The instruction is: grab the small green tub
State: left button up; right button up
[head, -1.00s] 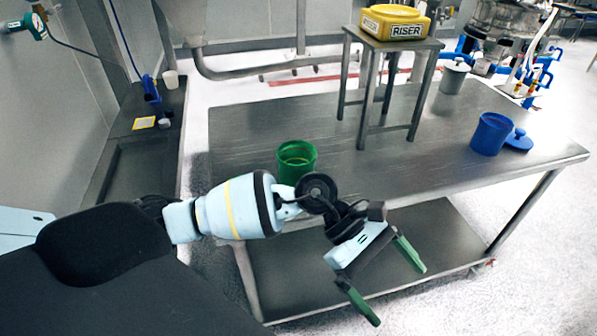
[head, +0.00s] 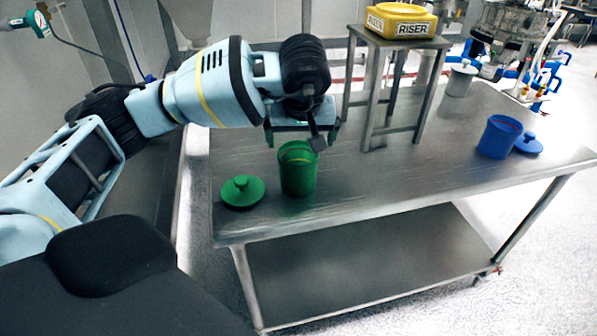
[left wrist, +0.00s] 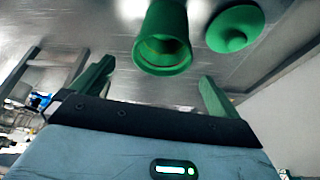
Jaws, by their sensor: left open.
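The small green tub (head: 298,178) stands upright and open-topped near the left end of the metal table. Its round green lid (head: 242,193) lies beside it on the left. My left gripper (head: 301,138) is above and just behind the tub's rim in the head view, with its fingers pointing down. In the left wrist view the open green fingers (left wrist: 155,85) are spread, and the tub (left wrist: 163,38) is ahead between them, not gripped. The lid also shows there (left wrist: 235,28). My right gripper is not in view.
A steel riser stand (head: 398,95) bearing a yellow RISER block (head: 402,21) is right of the gripper. A blue tub (head: 497,138) with its lid (head: 528,144) and a grey tub (head: 459,78) stand farther right. The table's front middle is clear.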

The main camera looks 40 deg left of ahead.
aim_at(298, 154)
pick_arm(q)
jog(key=shift+a+x, duration=0.15)
jog(key=shift+x, duration=1.8)
jog(key=shift+a+x, duration=0.1)
jog(key=shift+x, duration=1.85)
jog(key=shift+r, duration=0.1)
jog(key=c, duration=1.2)
